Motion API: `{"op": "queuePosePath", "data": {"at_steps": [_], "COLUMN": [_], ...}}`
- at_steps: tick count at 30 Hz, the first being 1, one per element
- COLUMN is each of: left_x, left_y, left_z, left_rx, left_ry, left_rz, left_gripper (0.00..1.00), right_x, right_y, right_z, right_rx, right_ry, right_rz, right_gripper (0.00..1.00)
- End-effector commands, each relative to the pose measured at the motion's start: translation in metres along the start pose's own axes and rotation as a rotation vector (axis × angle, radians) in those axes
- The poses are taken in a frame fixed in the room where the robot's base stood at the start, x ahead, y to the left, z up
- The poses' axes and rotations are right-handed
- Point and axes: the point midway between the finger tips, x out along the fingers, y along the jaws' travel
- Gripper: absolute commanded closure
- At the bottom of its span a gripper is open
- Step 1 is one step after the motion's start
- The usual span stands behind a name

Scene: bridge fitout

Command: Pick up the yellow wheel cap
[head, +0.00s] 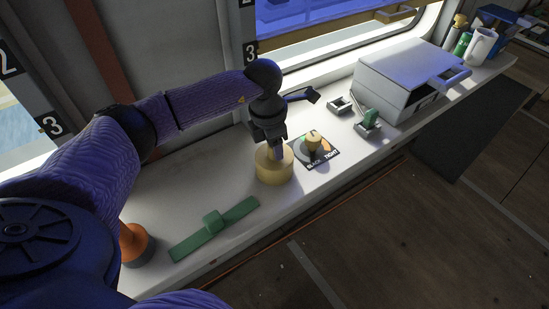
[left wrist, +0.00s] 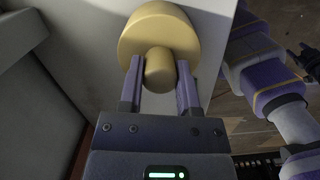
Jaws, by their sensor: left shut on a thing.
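The yellow wheel cap (head: 274,168) is a wide, short cylinder with a narrower knob on top. It stands upright at the front part of the white counter, and I cannot tell if its base touches the counter. My left gripper (head: 277,150) comes down on it from above. In the left wrist view the cap (left wrist: 160,28) lies ahead, and the two fingers of my left gripper (left wrist: 160,82) are on either side of its knob, shut on it. My right gripper does not show clearly in either view.
A black-edged card with a round yellow-topped piece (head: 312,143) lies right of the cap. A grey box (head: 405,80) and small green pieces (head: 369,120) stand further right. The counter's front edge is close.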

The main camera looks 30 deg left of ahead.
Motion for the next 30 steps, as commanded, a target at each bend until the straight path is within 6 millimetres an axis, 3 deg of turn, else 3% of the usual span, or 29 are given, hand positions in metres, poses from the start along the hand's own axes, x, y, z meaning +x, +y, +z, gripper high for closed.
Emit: {"op": "queuePosePath", "data": {"at_steps": [3, 11, 14, 21, 25, 30], "left_x": [0.0, -0.002, -0.019, -0.082, -0.098, -0.1], "left_y": [0.0, 0.0, 0.001, 0.0, 0.0, 0.0], "left_z": [0.0, 0.0, 0.003, 0.01, 0.012, 0.012], "left_rx": [0.0, 0.0, -0.001, 0.0, -0.001, -0.001], "left_ry": [0.0, -0.001, -0.003, -0.004, -0.002, 0.001], "left_rz": [0.0, 0.0, 0.002, 0.002, 0.001, -0.001], "left_gripper": [1.0, 1.0, 1.0, 1.0, 1.0, 1.0], "right_x": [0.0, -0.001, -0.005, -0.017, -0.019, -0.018], "right_y": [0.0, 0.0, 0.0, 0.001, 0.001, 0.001], "right_z": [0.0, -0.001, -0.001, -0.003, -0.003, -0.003], "right_rx": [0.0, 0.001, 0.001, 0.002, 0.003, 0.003], "right_ry": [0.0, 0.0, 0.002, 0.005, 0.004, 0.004], "right_rz": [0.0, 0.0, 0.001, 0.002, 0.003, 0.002], "right_gripper": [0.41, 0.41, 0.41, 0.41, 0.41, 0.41]}}
